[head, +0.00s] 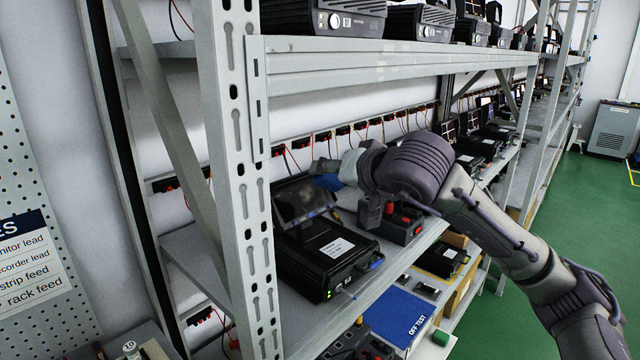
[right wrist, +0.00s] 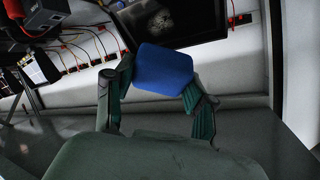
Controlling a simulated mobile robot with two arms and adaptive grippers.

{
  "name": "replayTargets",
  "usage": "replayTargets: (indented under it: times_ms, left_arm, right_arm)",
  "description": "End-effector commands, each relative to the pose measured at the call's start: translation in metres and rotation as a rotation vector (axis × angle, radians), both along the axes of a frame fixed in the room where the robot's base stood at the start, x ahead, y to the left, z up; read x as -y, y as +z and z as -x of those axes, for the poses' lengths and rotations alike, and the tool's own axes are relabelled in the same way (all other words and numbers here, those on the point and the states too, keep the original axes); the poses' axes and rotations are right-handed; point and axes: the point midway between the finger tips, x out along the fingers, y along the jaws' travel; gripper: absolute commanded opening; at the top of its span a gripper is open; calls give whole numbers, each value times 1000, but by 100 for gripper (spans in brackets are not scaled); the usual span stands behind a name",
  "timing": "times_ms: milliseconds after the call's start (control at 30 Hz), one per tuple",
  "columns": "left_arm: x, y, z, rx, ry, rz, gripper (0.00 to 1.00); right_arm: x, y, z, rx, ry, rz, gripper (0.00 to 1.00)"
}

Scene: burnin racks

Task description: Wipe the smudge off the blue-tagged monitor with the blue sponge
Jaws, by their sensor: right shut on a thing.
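My right gripper (head: 328,170) reaches in from the right above the middle shelf and is shut on the blue sponge (head: 329,183). In the right wrist view the sponge (right wrist: 163,68) sits between the two fingers, in front of the monitor (right wrist: 185,22). A pale grey smudge (right wrist: 155,20) shows on its dark screen. In the head view the tilted monitor (head: 303,203) stands on a black unit (head: 325,258) with a blue tag (head: 377,264) at its front right corner. The sponge is close to the screen's upper right; I cannot tell whether it touches. My left gripper is out of view.
A grey rack upright (head: 240,180) stands left of the monitor. The upper shelf beam (head: 390,60) crosses above my arm. A dark device with red parts (head: 400,222) sits right of the black unit. Red wires and sockets line the back wall.

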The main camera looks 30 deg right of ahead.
Motion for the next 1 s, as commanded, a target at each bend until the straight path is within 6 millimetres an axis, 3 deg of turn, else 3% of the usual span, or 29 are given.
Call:
replayTargets:
  times_ms: [600,1000]
  left_arm:
    - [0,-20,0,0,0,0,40]
    - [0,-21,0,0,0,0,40]
  right_arm:
    - [-13,-38,-43,2,-1,-1,27]
    - [-15,-42,-48,2,-1,0,27]
